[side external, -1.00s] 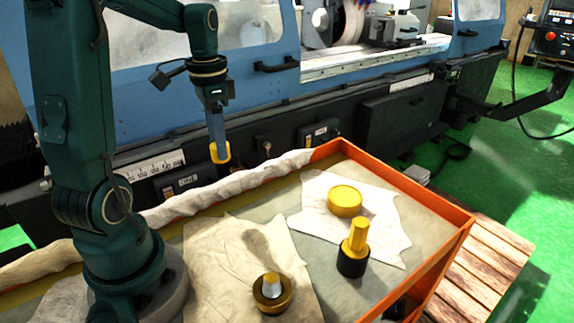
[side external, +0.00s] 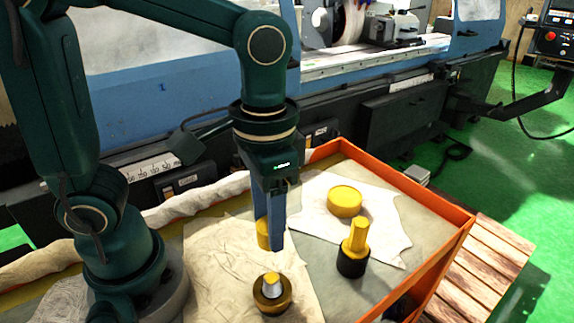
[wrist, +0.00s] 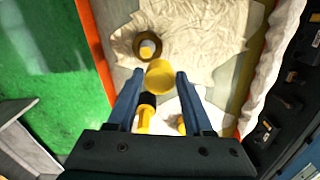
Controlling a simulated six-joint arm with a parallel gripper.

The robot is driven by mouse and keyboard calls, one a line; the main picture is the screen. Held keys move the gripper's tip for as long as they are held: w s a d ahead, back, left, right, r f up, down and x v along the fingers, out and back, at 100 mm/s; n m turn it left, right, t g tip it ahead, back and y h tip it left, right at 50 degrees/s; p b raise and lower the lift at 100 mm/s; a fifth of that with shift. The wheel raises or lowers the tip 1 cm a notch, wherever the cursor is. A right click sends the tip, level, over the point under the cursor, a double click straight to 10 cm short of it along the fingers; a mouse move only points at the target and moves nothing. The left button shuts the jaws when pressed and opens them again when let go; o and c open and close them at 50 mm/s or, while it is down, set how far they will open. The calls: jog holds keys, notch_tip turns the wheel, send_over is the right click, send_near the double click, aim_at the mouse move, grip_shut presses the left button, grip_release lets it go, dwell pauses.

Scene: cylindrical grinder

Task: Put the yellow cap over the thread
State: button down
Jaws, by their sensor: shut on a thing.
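The yellow cap (side external: 263,233) is held between the fingertips of my gripper (side external: 270,242), clear of the cloth. In the wrist view the cap (wrist: 160,77) sits between the two blue fingers of my gripper (wrist: 160,80). In the wrist view the thread (wrist: 147,48) shows just beyond the cap.
A wide yellow round piece (side external: 345,201) lies on a white cloth at right. A black-based piece with a yellow upright stem (side external: 354,248) stands beside it. The orange tray wall (side external: 440,262) bounds the right side. Crumpled cloth (side external: 220,262) lies left of the thread.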

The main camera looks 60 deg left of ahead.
aim_at(269, 278)
jog(key=shift+s+d+r+m, duration=0.1)
jog(key=shift+s+d+m, duration=0.3)
jog(key=shift+d, duration=0.15)
jog(key=shift+s+d+m, duration=0.3)
jog(key=shift+s+d, duration=0.05)
jog(key=shift+d, duration=0.2)
jog(key=shift+f, duration=3.3)
jog(key=shift+f, duration=0.1)
jog(key=shift+c, duration=1.1)
grip_release()
